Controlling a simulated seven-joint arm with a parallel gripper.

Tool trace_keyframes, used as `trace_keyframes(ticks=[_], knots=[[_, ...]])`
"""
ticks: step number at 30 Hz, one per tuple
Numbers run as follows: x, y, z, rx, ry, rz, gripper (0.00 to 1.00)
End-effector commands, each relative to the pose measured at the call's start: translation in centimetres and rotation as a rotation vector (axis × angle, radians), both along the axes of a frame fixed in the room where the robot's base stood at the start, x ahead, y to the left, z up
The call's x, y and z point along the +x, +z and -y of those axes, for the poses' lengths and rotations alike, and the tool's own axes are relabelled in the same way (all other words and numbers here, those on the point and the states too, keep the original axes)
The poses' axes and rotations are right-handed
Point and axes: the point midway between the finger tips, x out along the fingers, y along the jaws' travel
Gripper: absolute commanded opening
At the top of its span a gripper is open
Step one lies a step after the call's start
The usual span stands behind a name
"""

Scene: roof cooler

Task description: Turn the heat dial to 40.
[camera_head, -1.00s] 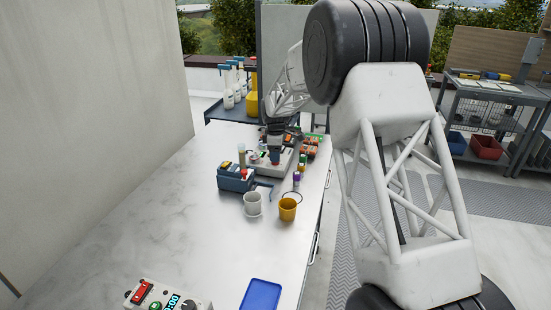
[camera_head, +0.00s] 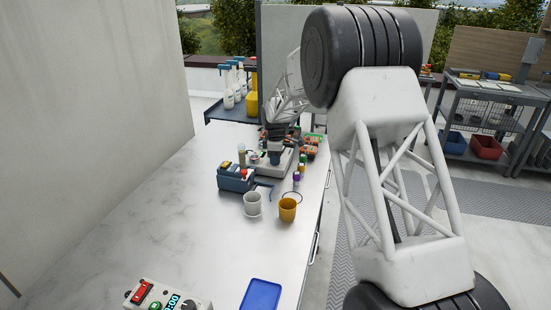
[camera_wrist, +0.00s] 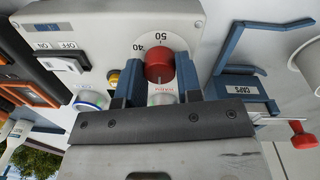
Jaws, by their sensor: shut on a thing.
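The heat dial is a red knob (camera_wrist: 160,67) on a pale grey unit (camera_wrist: 105,28), with a white scale plate behind it. The marks 40 and 50 show on the plate; the dial's pointer cannot be made out. My gripper (camera_wrist: 158,78) has one blue finger on each side of the red knob and is shut on it. In the head view, my gripper (camera_head: 275,153) is over the unit (camera_head: 282,168) at the far end of the bench, and the dial is hidden.
The unit also carries an on/off switch (camera_wrist: 62,62), a yellow button (camera_wrist: 113,78) and a white knob (camera_wrist: 91,101). A white cup (camera_head: 252,205) and a yellow cup (camera_head: 287,210) stand nearer.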

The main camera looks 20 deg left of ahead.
Motion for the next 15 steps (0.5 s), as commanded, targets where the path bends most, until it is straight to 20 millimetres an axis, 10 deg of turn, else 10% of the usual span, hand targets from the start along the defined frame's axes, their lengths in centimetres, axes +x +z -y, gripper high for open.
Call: trace_keyframes(ticks=[15], knots=[[0.01,0.11,-0.05,0.001,-0.129,0.002,0.09]])
